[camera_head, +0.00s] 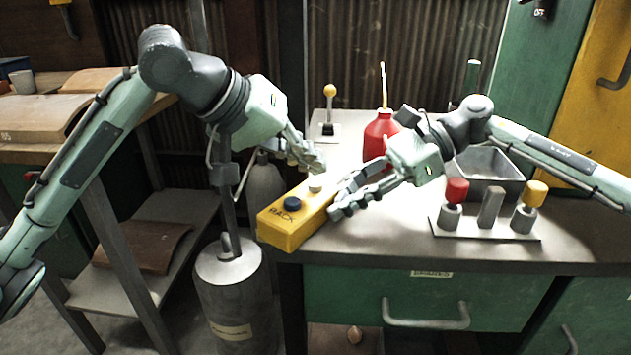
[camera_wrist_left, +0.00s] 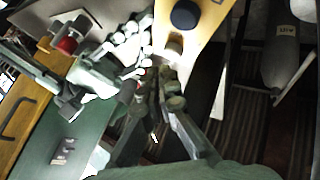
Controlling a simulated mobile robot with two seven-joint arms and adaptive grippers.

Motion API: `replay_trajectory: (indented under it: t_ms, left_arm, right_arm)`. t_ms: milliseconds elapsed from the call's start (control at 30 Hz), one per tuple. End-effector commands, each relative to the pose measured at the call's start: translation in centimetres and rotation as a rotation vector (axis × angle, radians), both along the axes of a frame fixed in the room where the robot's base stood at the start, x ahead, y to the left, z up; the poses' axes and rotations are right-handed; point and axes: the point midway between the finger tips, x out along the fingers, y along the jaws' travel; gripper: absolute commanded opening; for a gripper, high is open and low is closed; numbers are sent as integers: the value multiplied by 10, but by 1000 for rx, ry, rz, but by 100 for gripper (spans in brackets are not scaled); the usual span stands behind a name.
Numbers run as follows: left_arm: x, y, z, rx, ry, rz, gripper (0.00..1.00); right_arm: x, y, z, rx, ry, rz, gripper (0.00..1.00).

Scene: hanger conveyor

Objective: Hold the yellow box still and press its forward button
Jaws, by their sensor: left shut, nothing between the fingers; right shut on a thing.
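The yellow box (camera_head: 273,229) lies on the front left corner of the workbench, its near end past the edge. Its near end carries a dark blue button (camera_head: 291,203) beside the word BACK. A pale button (camera_head: 315,183) is at the far end; any label there is hidden. My right gripper (camera_head: 338,206) is shut on the box from the right. My left gripper (camera_head: 318,168) is shut and empty, just above the pale button; contact cannot be told.
A red oil can (camera_head: 378,139) and a grey metal tray (camera_head: 490,170) stand behind my right arm. A plate with red and yellow knobs (camera_head: 487,226) is at the right. A yellow-knobbed lever (camera_head: 329,110) stands at the back. A grey cylinder (camera_head: 235,285) stands left of the bench.

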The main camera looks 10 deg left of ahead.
Motion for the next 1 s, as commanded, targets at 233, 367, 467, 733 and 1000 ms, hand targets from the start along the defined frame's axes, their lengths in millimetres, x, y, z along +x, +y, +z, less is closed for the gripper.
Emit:
replay_trajectory:
  t_ms: [233, 367, 467, 733, 1000]
  left_arm:
    - [0, 0, 0, 0, 0, 0, 0]
    - [0, 0, 0, 0, 0, 0, 0]
    - [0, 0, 0, 0, 0, 0, 0]
    - [0, 0, -2, 0, 1, -1, 0]
    - [0, 1, -9, 0, 0, 0, 0]
  right_arm:
    - [1, 2, 2, 5, -3, -3, 9]
    - [1, 2, 2, 5, -3, -3, 9]
    - [1, 2, 2, 5, -3, -3, 9]
    - [1, 2, 2, 5, -3, -3, 9]
    - [1, 2, 2, 5, -3, -3, 9]
